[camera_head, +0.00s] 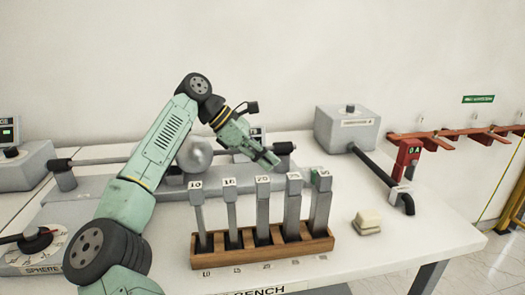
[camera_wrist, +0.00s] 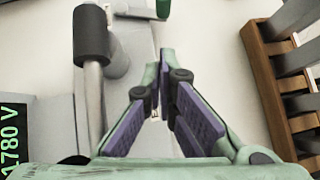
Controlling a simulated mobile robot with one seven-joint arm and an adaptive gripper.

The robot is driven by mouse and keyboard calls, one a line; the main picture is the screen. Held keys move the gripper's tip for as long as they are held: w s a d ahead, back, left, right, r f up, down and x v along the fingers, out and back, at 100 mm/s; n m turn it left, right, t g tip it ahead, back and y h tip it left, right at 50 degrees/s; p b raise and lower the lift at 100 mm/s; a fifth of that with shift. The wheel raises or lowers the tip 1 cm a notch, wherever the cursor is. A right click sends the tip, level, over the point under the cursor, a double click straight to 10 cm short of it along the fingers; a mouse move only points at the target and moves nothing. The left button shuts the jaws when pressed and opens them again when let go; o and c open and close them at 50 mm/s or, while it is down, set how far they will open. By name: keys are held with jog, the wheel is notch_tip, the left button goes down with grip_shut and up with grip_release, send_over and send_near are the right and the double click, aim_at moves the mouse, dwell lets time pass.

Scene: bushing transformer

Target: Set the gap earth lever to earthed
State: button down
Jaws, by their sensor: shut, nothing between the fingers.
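My gripper (camera_head: 274,162) is shut and empty, pointing down to the right above the bench behind the wooden rack. In the wrist view its fingertips (camera_wrist: 158,68) meet. A grey rod with a black cylindrical end (camera_head: 284,148) is close beside the gripper in the head view. A black cylinder on a grey stem (camera_wrist: 92,38) shows left of the fingers in the wrist view, apart from them. I see no readable label for the gap earth lever, so I cannot tell whether this part is it or what setting it has.
A wooden rack (camera_head: 262,250) holds several upright grey bars; its edge (camera_wrist: 268,80) shows at the wrist view's right. A silver sphere (camera_head: 195,154) is behind my arm. A display (camera_wrist: 10,135) reads 1780 V. A grey box (camera_head: 347,130), red unit (camera_head: 408,155) and cream block (camera_head: 367,221) stand right.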

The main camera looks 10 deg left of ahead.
aim_at(311, 183)
jog(key=p+x, duration=0.1)
jog(key=x, duration=0.4)
jog(key=shift+d, duration=0.3)
jog(key=shift+w+d+r+p, duration=0.15)
jog(key=shift+d+p, duration=0.5)
jog(key=shift+d, duration=0.5)
jog(key=shift+w+d, duration=0.1)
jog(key=shift+d, duration=0.55)
jog(key=shift+d+f, duration=0.2)
jog(key=shift+f, duration=0.05)
